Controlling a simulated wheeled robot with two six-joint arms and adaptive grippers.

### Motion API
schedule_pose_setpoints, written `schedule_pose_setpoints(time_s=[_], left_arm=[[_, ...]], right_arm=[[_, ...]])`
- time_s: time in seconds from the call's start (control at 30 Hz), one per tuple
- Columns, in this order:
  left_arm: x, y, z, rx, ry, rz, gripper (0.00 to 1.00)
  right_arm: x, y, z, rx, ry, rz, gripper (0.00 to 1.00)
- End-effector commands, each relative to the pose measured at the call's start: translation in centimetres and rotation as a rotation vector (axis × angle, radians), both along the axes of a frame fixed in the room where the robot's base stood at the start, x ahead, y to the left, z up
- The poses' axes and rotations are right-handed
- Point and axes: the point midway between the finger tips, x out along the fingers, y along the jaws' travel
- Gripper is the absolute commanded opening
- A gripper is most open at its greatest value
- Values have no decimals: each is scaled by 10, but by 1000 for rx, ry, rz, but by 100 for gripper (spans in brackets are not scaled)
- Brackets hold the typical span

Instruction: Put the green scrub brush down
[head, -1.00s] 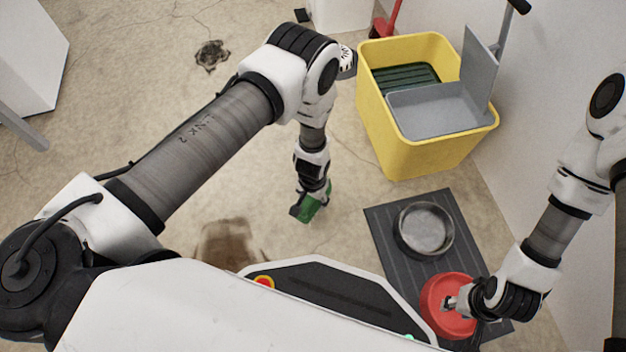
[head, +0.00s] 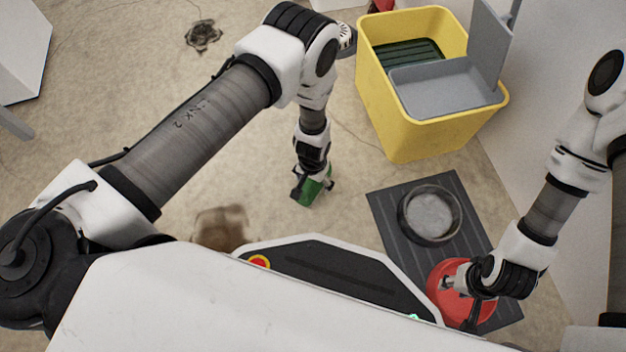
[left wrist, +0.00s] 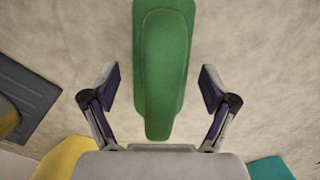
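The green scrub brush (head: 311,189) is at the end of my left arm, low over or on the floor; I cannot tell whether it touches the floor. In the left wrist view the brush (left wrist: 161,65) lies lengthwise between the fingers of my left gripper (left wrist: 160,88). The fingers are spread, with a gap on both sides of the brush. My right gripper (head: 458,294) is at the red round object (head: 449,272) on the dark mat; whether its fingers are closed on it is unclear.
A yellow bucket (head: 402,136) with a grey insert (head: 440,86) stands behind and right of the brush. A round metal dish (head: 431,216) sits on the dark ribbed mat (head: 392,212). Brown stain (head: 222,226) and dark patch (head: 203,36) mark the floor. Floor around the brush is clear.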

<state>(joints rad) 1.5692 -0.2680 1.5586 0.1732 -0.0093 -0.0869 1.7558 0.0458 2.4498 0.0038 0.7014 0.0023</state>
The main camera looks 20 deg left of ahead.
Motion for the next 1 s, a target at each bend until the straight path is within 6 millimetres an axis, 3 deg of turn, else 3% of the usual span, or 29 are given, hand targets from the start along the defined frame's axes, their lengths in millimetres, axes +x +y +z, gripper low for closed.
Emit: schedule_pose_setpoints(time_s=[0.27, 0.47, 0.73, 0.87, 1.0], left_arm=[[0, 0, 8, 0, 0, 0, 85], [0, 0, 44, 0, 0, 0, 85], [0, 0, 108, 0, 0, 0, 85], [0, 0, 123, 0, 0, 0, 85], [0, 0, 125, 0, 0, 0, 85]], right_arm=[[0, 0, 8, 0, 1, 1, 40], [-2, 1, 44, 1, 4, 7, 40], [-3, 1, 107, 1, 7, 11, 40], [-3, 1, 123, 1, 7, 11, 40], [-3, 1, 124, 1, 7, 11, 40]])
